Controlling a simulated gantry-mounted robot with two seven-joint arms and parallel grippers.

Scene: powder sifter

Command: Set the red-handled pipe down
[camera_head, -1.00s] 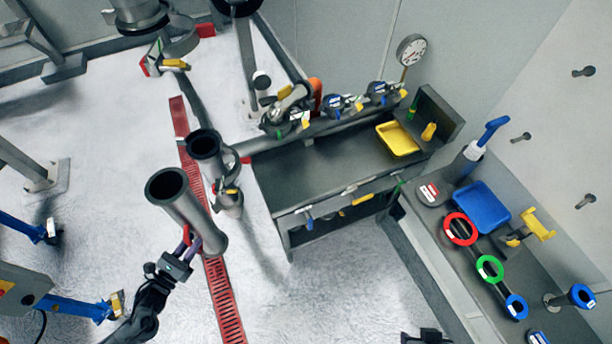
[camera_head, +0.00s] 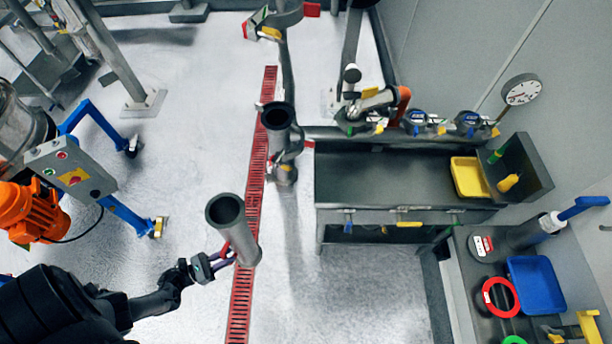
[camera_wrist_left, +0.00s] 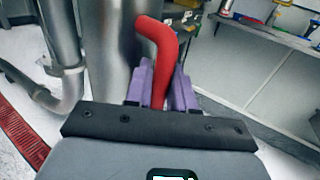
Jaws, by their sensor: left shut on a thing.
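The pipe (camera_head: 236,226) is a grey metal tube with an open top, held tilted above the floor near the red floor grate. My left gripper (camera_head: 226,255) is shut on its red handle at the pipe's left side. In the left wrist view the red handle (camera_wrist_left: 160,58) stands between the purple fingers of my left gripper (camera_wrist_left: 163,92), with the grey pipe (camera_wrist_left: 118,45) behind it. The lower end of the pipe is hidden in the wrist view. My right gripper is not in view.
A dark workbench (camera_head: 380,175) stands right of centre, with a yellow tray (camera_head: 470,177) on it. A fixed vertical pipe (camera_head: 278,118) stands beyond the held pipe. A blue-framed machine with an orange motor (camera_head: 35,212) is at left. Pale floor (camera_head: 290,300) is clear before the bench.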

